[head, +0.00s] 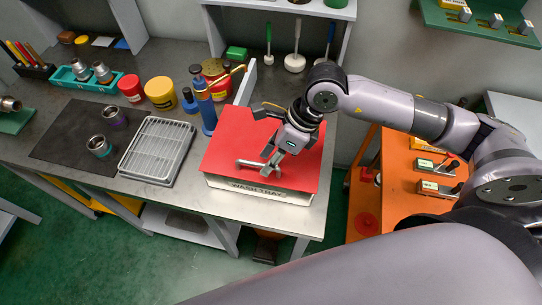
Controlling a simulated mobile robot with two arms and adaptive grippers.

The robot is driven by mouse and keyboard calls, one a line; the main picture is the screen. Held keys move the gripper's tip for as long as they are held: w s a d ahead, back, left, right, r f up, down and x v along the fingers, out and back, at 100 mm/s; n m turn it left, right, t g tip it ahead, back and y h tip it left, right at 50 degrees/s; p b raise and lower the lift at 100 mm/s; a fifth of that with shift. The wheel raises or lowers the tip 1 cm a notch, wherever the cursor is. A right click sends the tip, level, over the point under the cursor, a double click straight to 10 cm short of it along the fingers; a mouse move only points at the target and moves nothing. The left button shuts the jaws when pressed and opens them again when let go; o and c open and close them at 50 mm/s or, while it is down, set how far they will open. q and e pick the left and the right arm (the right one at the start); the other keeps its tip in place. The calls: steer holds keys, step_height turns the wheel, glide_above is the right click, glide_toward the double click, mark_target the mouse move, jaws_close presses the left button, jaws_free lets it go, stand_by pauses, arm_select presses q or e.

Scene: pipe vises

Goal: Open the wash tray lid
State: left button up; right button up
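The wash tray (258,190) stands at the right end of the metal workbench, with "WASH TRAY" lettered on its front. Its red lid (225,146) lies flat on top and looks closed. A metal bar handle (248,163) sits on the lid near the front edge. My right gripper (267,160) points down at the handle, with its fingertips at the right part of the bar. The fingers and the bar overlap in the picture, so I cannot tell whether they grip it or only straddle it. My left gripper is not in view.
Left of the tray are a wire rack (157,149), a blue bottle (206,108) with a brass spout, and yellow (161,93) and red (131,88) jars. A shelf (285,5) with hanging brushes stands behind. An orange cart (398,182) stands at the right.

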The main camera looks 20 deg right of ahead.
jaws_close()
stand_by(0.8)
